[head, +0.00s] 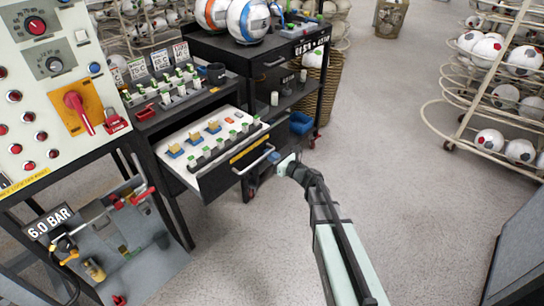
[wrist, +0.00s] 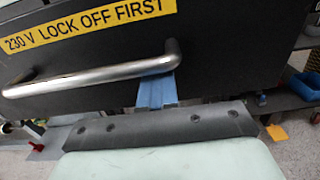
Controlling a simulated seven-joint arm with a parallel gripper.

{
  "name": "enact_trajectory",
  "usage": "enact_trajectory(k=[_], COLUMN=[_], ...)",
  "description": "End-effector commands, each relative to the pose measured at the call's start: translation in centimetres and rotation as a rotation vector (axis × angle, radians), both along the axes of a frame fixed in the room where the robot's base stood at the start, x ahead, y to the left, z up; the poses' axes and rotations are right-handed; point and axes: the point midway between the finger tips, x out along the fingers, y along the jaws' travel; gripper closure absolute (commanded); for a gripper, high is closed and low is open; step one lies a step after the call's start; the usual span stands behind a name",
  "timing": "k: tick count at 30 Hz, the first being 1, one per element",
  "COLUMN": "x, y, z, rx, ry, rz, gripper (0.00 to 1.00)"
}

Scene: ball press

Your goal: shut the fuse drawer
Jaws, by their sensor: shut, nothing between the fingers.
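The fuse drawer (head: 216,179) stands pulled out of the dark cabinet beside the control panel, its tray showing rows of fuses and yellow-and-blue parts. Its dark front has a yellow strip and a silver bar handle (head: 254,161). In the wrist view the drawer front (wrist: 235,55) fills the upper part, with the label "230 V LOCK OFF FIRST" and the handle (wrist: 90,77). My gripper (head: 287,162) is in front of the drawer, near the handle's right end. Its blue fingers (wrist: 156,82) are shut and empty, at the handle's lower edge. I cannot tell whether they touch.
A control panel (head: 52,75) with a red lever stands at left. A black trolley (head: 262,62) with balls on top is behind the drawer, with a blue bin (head: 301,123) low down. Ball racks (head: 500,90) stand at right. The floor (head: 400,170) between is clear.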

Motion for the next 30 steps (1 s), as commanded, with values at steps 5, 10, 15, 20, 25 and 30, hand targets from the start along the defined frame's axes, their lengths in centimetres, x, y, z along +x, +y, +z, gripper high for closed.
enact_trajectory(k=[5, 10, 15, 20, 25, 30], x=[2.6, 5.9, 9.3, 12.5, 15.8, 18.6], y=[2.4, 5.6, 9.0, 12.2, 15.5, 18.4], z=[-0.1, -0.1, -0.1, -0.1, -0.1, -0.1], rx=[0.001, 0.001, 0.001, 0.001, 0.001, 0.001], ry=[-0.001, -0.001, -0.001, -0.001, -0.002, -0.001], rz=[0.003, 0.005, 0.003, 0.003, 0.004, 0.003], gripper=[1.0, 1.0, 1.0, 1.0, 1.0, 1.0])
